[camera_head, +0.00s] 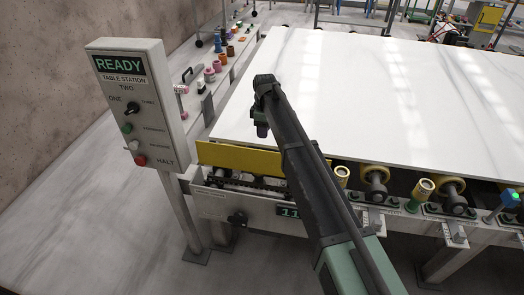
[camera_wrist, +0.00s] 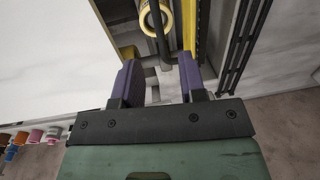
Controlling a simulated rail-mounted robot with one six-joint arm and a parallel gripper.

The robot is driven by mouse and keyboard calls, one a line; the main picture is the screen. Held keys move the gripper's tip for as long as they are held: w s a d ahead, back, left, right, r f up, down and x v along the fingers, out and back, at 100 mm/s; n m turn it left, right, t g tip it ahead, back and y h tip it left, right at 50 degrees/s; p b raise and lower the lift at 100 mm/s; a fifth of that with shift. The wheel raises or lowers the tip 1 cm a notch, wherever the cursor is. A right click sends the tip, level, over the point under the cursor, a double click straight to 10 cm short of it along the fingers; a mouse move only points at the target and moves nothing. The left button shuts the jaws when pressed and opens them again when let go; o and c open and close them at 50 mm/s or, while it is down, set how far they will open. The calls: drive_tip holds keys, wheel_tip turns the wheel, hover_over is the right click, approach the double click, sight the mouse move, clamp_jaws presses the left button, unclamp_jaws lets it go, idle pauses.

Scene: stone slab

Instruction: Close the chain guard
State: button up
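The chain guard (camera_head: 238,157) is a long yellow panel along the near edge of the slab table. It stands raised, with the dark chain (camera_head: 240,183) uncovered below and in front of it. My gripper (camera_head: 262,130) hangs over the slab's near edge, just behind and above the guard. In the wrist view its two purple fingers (camera_wrist: 157,68) are apart with nothing held between them. Whether a finger touches the guard cannot be told.
A white stone slab (camera_head: 400,95) lies on the roller table. Yellow rollers (camera_head: 375,180) line its near edge. A control box (camera_head: 135,100) on a post stands at left. A side bench (camera_head: 222,75) with colored pieces runs behind it.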

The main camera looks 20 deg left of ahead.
sight(262, 158)
drive_tip(key=f+b, duration=0.3)
drive_tip(key=f, duration=0.2)
drive_tip(key=f+b, duration=0.2)
drive_tip(key=shift+s+f+b, duration=0.2)
drive_tip(key=shift+s+b, duration=0.1)
drive_tip(key=shift+r, duration=0.15)
clamp_jaws()
